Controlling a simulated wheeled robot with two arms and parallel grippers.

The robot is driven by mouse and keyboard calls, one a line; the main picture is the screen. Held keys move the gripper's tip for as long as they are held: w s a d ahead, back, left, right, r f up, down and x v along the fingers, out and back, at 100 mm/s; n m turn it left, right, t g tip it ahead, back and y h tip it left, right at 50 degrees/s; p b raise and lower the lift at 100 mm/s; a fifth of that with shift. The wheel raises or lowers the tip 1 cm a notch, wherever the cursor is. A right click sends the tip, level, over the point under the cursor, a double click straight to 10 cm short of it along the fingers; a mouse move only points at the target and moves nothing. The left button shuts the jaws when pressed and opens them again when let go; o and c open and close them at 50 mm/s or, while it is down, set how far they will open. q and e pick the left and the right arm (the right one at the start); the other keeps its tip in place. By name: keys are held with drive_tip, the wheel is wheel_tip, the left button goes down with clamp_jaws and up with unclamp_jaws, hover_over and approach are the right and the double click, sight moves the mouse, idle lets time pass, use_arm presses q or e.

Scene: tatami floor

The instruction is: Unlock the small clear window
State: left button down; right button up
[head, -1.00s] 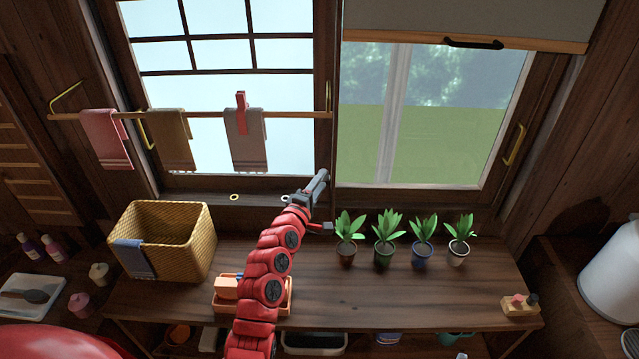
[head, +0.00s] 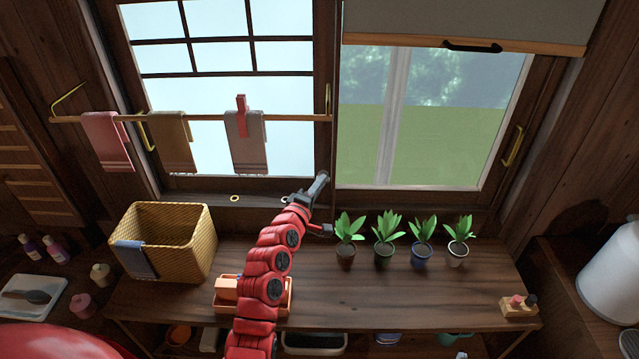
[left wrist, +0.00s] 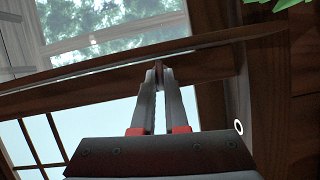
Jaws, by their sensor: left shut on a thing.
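The clear window (head: 440,125) is on the right in the head view, with a pale post and greenery behind it. The window with dark bars (head: 220,90) is on its left. My left gripper (head: 322,178) reaches up to the dark middle frame where the two windows meet, near their lower edge. In the left wrist view its fingers (left wrist: 158,72) are close together at the wooden frame (left wrist: 215,68), shut on a small brown piece between the tips. The fingers mostly hide this piece, so its shape and whether it is a lock cannot be told. My right gripper is out of view.
Several potted plants (head: 388,250) stand on the wooden table (head: 400,290) right of my left arm. A wicker basket (head: 185,245) stands left. A rod (head: 210,118) with towels crosses the barred window. A blind (head: 470,20) covers the clear window's top.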

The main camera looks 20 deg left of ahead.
use_arm(q)
drive_tip(key=m+g+y+b, duration=0.1)
drive_tip(key=m+b, duration=0.1)
drive_tip(key=m, duration=0.1)
drive_tip(key=m+g+y+b, duration=0.1)
drive_tip(key=m+y+b, duration=0.1)
drive_tip(key=m, duration=0.2)
drive_tip(key=m+g+y+b, duration=0.1)
drive_tip(key=m+g+b, duration=0.1)
drive_tip(key=m, duration=0.2)
drive_tip(key=shift+w+d+r+y, duration=0.1)
drive_tip(key=shift+d+r+y, duration=0.15)
drive_tip(key=shift+d+y, duration=0.15)
drive_tip(key=shift+m, duration=0.3)
idle(0.4)
drive_tip(key=c, duration=0.9)
unclamp_jaws()
drive_tip(key=shift+r, duration=0.1)
drive_tip(key=shift+c, duration=0.2)
drive_tip(key=shift+r, duration=0.1)
